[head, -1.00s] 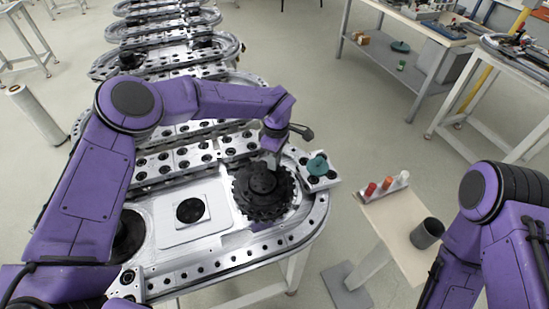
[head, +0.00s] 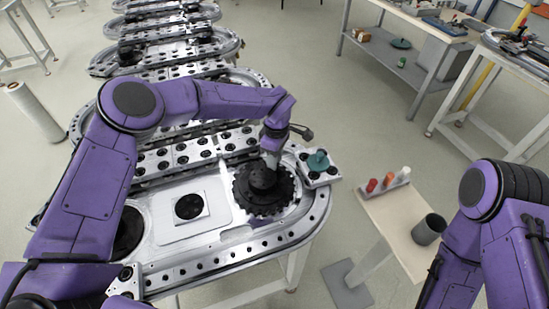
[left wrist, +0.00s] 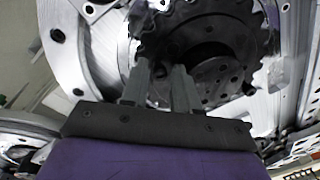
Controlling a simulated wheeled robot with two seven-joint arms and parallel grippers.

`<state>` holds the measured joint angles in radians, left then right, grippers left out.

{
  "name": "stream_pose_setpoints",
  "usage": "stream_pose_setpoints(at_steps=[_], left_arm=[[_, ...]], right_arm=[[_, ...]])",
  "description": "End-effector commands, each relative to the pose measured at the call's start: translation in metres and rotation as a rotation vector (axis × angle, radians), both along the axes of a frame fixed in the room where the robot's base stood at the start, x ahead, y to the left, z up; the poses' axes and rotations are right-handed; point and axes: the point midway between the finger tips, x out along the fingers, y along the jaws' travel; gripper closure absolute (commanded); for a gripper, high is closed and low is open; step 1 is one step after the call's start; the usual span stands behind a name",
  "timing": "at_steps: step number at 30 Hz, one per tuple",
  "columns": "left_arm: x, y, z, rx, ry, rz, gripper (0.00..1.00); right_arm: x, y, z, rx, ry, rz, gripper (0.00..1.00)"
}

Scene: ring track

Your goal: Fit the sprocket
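The sprocket (head: 263,203) is a dark toothed wheel with a raised hub. It lies over the right end of the metal ring track, near a bright round seat. My left gripper (head: 269,158) reaches down to the far side of the hub. In the left wrist view the fingers (left wrist: 161,82) stand a little apart with dark hub material between them, and the sprocket (left wrist: 225,40) fills the top of the picture. The fingertips look closed on the hub; the contact is partly hidden. Whether the sprocket is fully down in its seat, I cannot tell. My right gripper is outside the view.
A small block with a teal knob (head: 318,160) sits right of the sprocket. A square plate with a black disc (head: 189,206) lies left of it.

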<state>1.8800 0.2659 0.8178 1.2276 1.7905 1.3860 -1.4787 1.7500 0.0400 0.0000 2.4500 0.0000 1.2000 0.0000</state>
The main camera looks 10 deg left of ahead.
Motion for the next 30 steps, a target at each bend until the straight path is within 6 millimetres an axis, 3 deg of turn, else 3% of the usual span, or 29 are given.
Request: stream_pose_setpoints(at_steps=[11, 14, 24, 30], left_arm=[[-0.001, 0.000, 0.000, 0.002, 0.005, 0.000, 0.52], [0.002, 0.000, 0.013, 0.002, 0.002, 0.002, 0.52], [0.011, -0.002, 0.090, 0.001, -0.003, 0.000, 0.52], [0.012, -0.002, 0.105, 0.001, 0.000, -0.001, 0.52]], right_arm=[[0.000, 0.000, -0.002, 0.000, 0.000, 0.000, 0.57], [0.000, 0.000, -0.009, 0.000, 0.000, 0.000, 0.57], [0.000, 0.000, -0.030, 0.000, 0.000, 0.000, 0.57], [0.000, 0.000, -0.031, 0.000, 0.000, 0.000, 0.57]])
